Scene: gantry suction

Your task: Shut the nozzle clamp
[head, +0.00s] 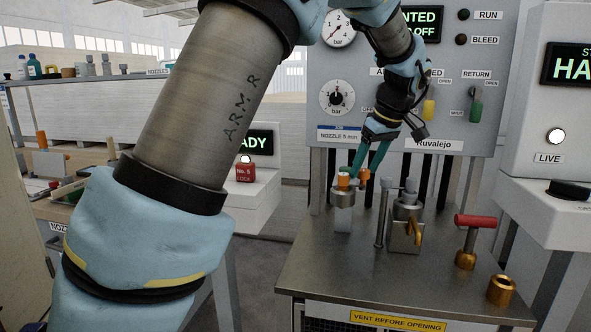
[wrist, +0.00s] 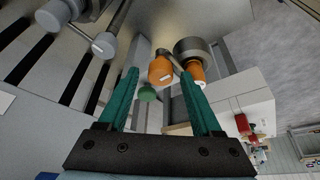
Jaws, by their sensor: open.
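The nozzle clamp appears to be the small metal fitting (head: 343,198) at the back left of the steel table, with an orange tip on top. A second orange piece (head: 364,174) stands just behind it. In the wrist view, an orange knob (wrist: 160,69) shows between my fingertips, with a green round piece (wrist: 147,93) below it. A metal cylinder (wrist: 192,48) with an orange end lies by the right finger. My gripper (head: 362,172) points down at the fitting, its green fingers open. It also shows in the wrist view (wrist: 160,77). I cannot tell whether the fingers touch the knob.
On the steel table (head: 320,262) stand a thin post (head: 380,218), a metal valve body (head: 405,225) with a brass lever, a red-handled valve (head: 470,240) and a brass ring (head: 501,290). The gauge panel (head: 455,105) rises close behind. The table's front left is clear.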

